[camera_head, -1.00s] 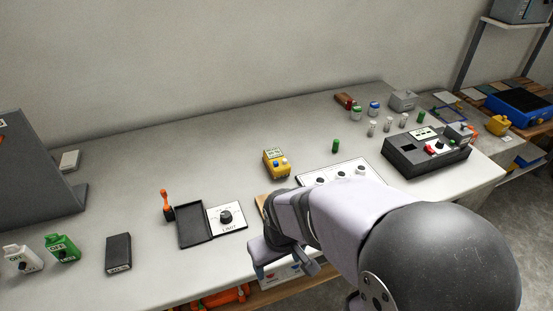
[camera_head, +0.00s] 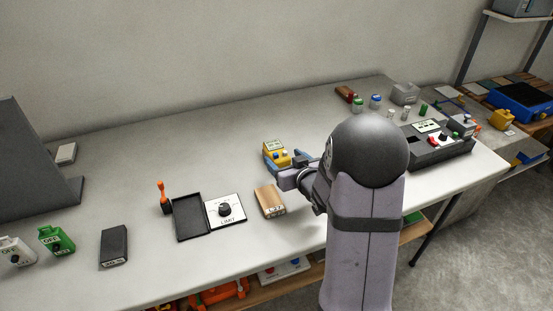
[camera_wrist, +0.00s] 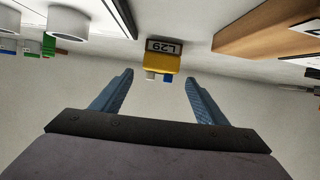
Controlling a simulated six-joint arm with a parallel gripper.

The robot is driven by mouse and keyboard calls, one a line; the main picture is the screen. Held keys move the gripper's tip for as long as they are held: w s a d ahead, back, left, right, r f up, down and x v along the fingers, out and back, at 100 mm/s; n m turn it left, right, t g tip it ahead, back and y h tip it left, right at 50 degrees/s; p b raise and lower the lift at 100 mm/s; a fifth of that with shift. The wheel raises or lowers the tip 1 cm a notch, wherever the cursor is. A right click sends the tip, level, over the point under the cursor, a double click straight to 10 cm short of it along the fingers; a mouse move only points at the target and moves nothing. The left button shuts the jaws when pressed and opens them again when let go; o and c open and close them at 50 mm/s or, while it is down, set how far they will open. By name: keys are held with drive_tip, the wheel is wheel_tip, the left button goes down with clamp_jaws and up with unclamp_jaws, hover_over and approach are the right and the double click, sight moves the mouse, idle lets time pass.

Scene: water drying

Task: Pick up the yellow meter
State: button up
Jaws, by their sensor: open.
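The yellow meter (camera_head: 273,147) stands on the table near its middle, with a pale label and blue and white parts on it. It also shows in the wrist view (camera_wrist: 162,63), with a label reading L29 upside down. My gripper (camera_wrist: 159,78) is open and empty. In the wrist view its two blue fingers point toward the meter, which lies just beyond the tips and between them in the picture. In the head view my gripper (camera_head: 285,165) is close at the meter's near side and hides part of it. I cannot tell whether it touches.
A wooden block (camera_head: 270,201) lies just in front of my gripper; its brown side shows in the wrist view (camera_wrist: 265,30). A white LIMIT panel (camera_head: 228,218) and black tray (camera_head: 188,219) are left of it. A black control box (camera_head: 440,153) stands at right. Table behind the meter is clear.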

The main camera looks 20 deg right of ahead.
sight(277, 151)
drive_tip(key=shift+p+x, duration=0.3)
drive_tip(key=shift+x, duration=3.4)
drive_tip(key=shift+r, duration=0.1)
drive_tip(key=shift+d+r, duration=0.1)
drive_tip(key=c, duration=1.4)
drive_tip(key=shift+r+p, duration=0.55)
drive_tip(key=shift+r, duration=4.5)
drive_tip(key=shift+c, duration=0.2)
